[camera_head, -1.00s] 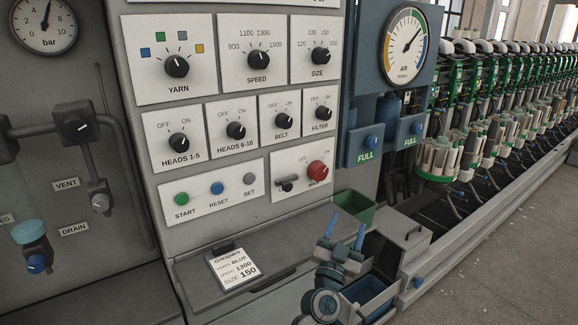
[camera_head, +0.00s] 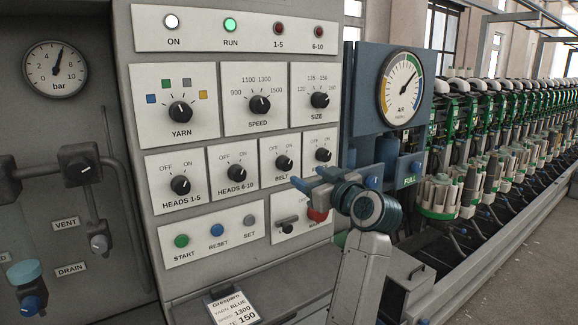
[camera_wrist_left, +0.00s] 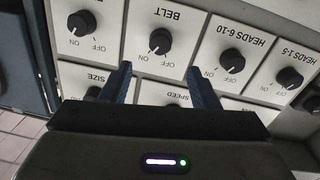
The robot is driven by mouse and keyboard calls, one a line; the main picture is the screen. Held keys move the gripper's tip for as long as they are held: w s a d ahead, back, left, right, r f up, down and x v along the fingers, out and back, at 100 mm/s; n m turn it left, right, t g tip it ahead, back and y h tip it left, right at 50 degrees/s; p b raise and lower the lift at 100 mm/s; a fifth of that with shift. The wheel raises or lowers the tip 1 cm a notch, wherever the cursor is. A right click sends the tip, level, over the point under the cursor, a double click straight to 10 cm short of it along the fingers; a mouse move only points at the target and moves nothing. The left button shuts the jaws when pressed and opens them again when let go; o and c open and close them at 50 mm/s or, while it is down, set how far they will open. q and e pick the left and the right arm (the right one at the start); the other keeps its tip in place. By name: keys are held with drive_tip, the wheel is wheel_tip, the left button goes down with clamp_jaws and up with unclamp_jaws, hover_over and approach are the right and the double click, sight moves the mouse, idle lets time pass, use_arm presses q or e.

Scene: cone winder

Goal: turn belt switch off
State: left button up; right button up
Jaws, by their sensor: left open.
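The belt switch (camera_head: 284,163) is a black knob on a white plate of the grey panel, with OFF and ON marked above it. It also shows upside down in the left wrist view (camera_wrist_left: 160,41), where its pointer leans toward ON. My left gripper (camera_head: 310,178) is open and empty, in front of the panel, with its blue fingertips just below and right of the knob in the head view. In the wrist view, the fingertips (camera_wrist_left: 159,68) are spread on either side below the knob, apart from it. My right gripper is out of view.
The heads 6-10 knob (camera_head: 236,173) and filter knob (camera_head: 323,154) flank the belt knob closely. A red knob (camera_head: 317,214) sits below, partly hidden by my gripper. The run lamp (camera_head: 230,25) glows green. An air gauge (camera_head: 404,88) stands right of the panel.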

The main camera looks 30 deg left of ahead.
sight(287, 165)
use_arm(q)
drive_tip(key=p+x, duration=0.2)
drive_tip(key=x, duration=0.6)
drive_tip(key=shift+a, duration=0.3)
drive_tip(key=shift+w+a, duration=0.3)
drive_tip(key=shift+a, duration=0.25)
drive_tip(key=shift+w+a, duration=0.1)
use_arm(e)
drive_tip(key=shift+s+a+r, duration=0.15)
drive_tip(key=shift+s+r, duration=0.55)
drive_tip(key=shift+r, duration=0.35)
use_arm(q)
drive_tip(key=shift+c, duration=0.2)
drive_tip(key=c, duration=0.7)
drive_tip(key=shift+c, duration=1.2)
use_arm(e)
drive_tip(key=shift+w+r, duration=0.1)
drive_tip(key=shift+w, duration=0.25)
